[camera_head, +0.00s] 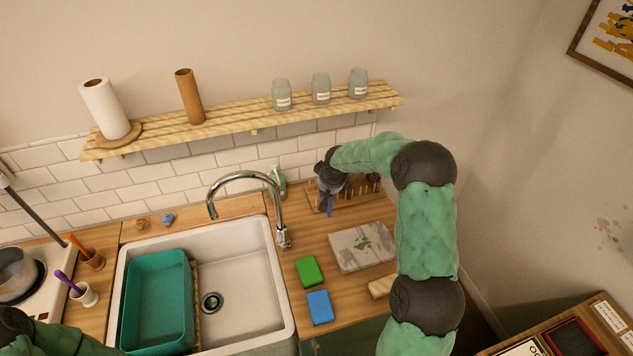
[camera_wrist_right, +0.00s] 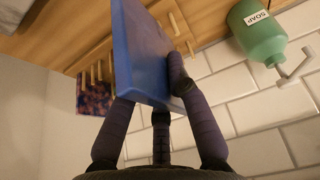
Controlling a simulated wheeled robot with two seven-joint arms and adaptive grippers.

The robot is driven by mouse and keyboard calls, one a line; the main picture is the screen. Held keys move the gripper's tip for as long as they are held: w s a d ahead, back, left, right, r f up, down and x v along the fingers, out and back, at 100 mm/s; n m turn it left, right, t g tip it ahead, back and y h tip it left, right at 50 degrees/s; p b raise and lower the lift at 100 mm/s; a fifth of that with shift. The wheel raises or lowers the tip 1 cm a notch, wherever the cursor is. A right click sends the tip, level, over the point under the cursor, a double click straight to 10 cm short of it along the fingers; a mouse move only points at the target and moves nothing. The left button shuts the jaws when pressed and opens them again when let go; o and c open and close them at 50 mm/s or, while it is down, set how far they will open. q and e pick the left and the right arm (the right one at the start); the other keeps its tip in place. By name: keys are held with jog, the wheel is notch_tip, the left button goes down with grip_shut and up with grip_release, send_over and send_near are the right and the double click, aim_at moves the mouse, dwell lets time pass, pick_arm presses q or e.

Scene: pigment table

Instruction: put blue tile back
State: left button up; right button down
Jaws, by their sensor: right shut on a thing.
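My right gripper (camera_head: 329,186) is shut on a blue tile (camera_wrist_right: 143,55), which stands on edge between its fingers in the right wrist view. In the head view only a small strip of the tile (camera_head: 330,205) shows below the gripper. The gripper is at the left part of a wooden peg rack (camera_head: 352,197) at the back of the counter. In the wrist view the rack's pegs (camera_wrist_right: 97,72) are beside and beyond the tile. I cannot tell whether the tile touches the rack. My left gripper is not in view; only part of my left arm shows at bottom left.
A green soap bottle (camera_head: 277,182) stands left of the rack, near the tap (camera_head: 282,235). A marbled board (camera_head: 361,247), a green block (camera_head: 309,271) and a blue block (camera_head: 320,307) lie on the counter in front. A shelf (camera_head: 240,118) with jars is above.

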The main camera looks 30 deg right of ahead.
jog(key=w+d+p, duration=0.1)
jog(key=w+d, duration=0.2)
jog(key=w, duration=0.8)
jog(key=shift+a+f+p, duration=0.15)
jog(key=shift+f+p, duration=0.35)
jog(key=shift+f, duration=2.75)
jog(key=shift+w+f, duration=0.15)
jog(key=shift+f, duration=0.05)
jog(key=shift+f, duration=0.1)
jog(key=shift+f, duration=0.1)
jog(key=c, duration=1.2)
grip_release()
